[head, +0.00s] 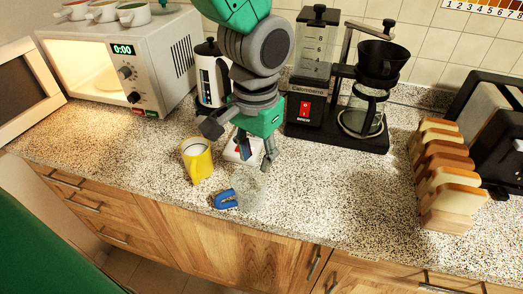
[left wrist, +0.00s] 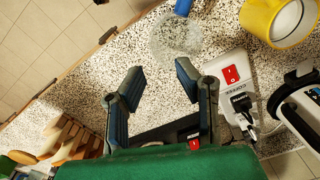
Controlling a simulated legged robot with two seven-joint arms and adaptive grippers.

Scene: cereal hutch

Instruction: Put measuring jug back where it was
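The measuring jug (head: 249,190) is clear, with a blue handle (head: 226,199) on its left side. It stands on the speckled counter near the front edge; its see-through body is hard to make out. In the left wrist view the clear jug (left wrist: 175,42) shows beyond the fingertips, its blue handle cut by the top edge. My left gripper (head: 240,148) is open and empty, above the counter and behind the jug, apart from it. In the left wrist view the gripper's two fingers (left wrist: 159,70) are spread with bare counter between them. My right gripper is not in view.
A yellow mug (head: 197,163) stands left of the jug. A white socket strip with a red switch (left wrist: 231,75) lies behind it. A coffee maker (head: 309,110), a wooden toast rack (head: 447,185) and an open, lit microwave (head: 130,75) flank the area. Counter right of the jug is clear.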

